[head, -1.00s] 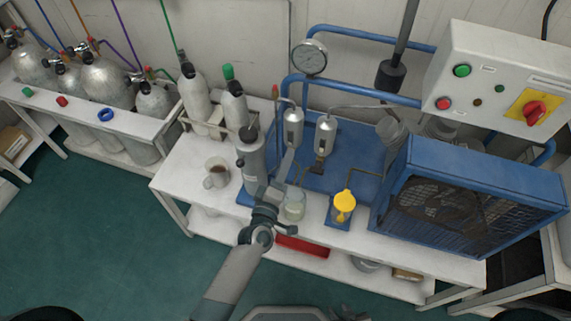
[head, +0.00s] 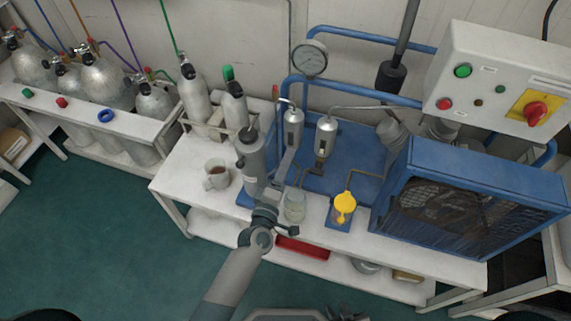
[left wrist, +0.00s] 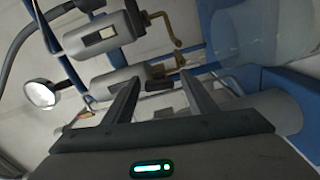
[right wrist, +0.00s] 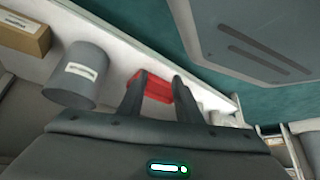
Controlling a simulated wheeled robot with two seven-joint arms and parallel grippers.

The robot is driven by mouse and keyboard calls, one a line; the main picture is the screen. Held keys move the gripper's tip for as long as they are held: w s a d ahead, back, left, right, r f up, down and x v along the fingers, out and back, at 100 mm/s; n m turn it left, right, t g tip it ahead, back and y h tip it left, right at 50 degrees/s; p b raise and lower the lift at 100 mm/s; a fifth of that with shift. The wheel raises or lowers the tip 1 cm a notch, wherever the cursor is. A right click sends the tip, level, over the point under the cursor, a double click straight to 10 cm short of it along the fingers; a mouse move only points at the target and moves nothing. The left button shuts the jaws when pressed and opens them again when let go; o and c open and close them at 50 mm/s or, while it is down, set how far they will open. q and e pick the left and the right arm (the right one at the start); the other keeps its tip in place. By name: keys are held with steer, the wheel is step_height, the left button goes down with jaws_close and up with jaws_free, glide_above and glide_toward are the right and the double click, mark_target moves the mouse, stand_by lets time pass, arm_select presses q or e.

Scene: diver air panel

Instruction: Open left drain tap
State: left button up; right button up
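Two grey separator canisters stand side by side on the blue frame in the head view, the left one (head: 293,128) and the right one (head: 325,135). My left gripper (head: 288,163) is at the lower end of the left canister and hides its drain tap in the head view. In the left wrist view the left canister (left wrist: 122,84) lies beyond my open fingers, and its small dark tap (left wrist: 160,84) shows between them. I cannot tell whether the fingers touch it. The right canister (left wrist: 100,36) has a brass pipe at its end. My right gripper (right wrist: 160,85) is open and empty, low at the front.
A grey cylinder (head: 249,158) stands close left of my left gripper. A blue compressor guard (head: 470,200) fills the right. A red tray (right wrist: 157,86) lies on the lower shelf.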

arm_select(q)
steer(key=b+v, duration=0.2)
steer(key=v, duration=1.5)
steer(key=shift+s, duration=0.15)
arm_select(e)
steer(key=shift+w+a+r, duration=0.15)
steer(key=shift+w+r, duration=0.05)
steer(key=shift+w, duration=0.6)
steer(key=shift+w+a+r, duration=0.15)
steer(key=shift+w, duration=0.65)
